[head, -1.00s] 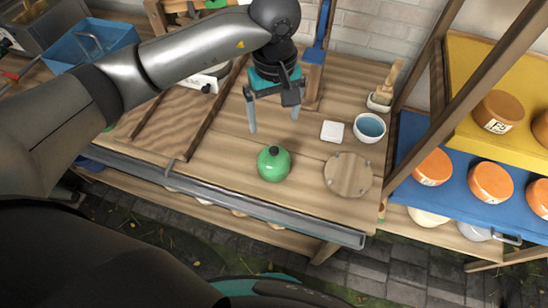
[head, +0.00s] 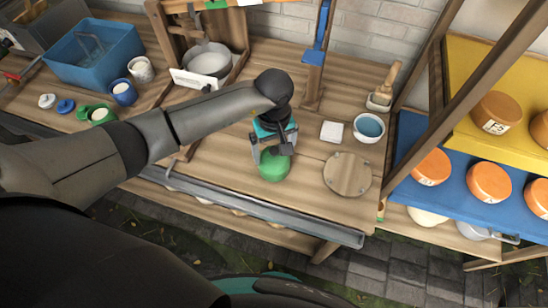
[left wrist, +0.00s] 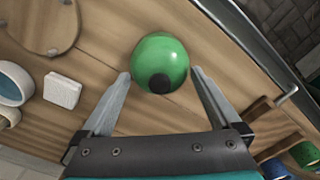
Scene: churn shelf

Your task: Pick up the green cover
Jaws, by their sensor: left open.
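The green cover (head: 274,168) is a round dome with a black knob, standing on the wooden table near its front edge. In the head view my left gripper (head: 272,155) is right above it and hides its knob. In the left wrist view the green cover (left wrist: 160,58) shows whole, with its dark knob towards me. There the fingers of my left gripper (left wrist: 160,74) are open, with one tip on each side of the cover. I cannot tell whether they touch it. My right gripper is not in view.
A round wooden board (head: 347,175), a white square block (head: 331,131) and a blue-filled bowl (head: 369,127) stand right of the cover. A metal rail (head: 270,218) runs along the table's front edge. A green pot (head: 98,114) and a blue bin (head: 95,52) are at the left.

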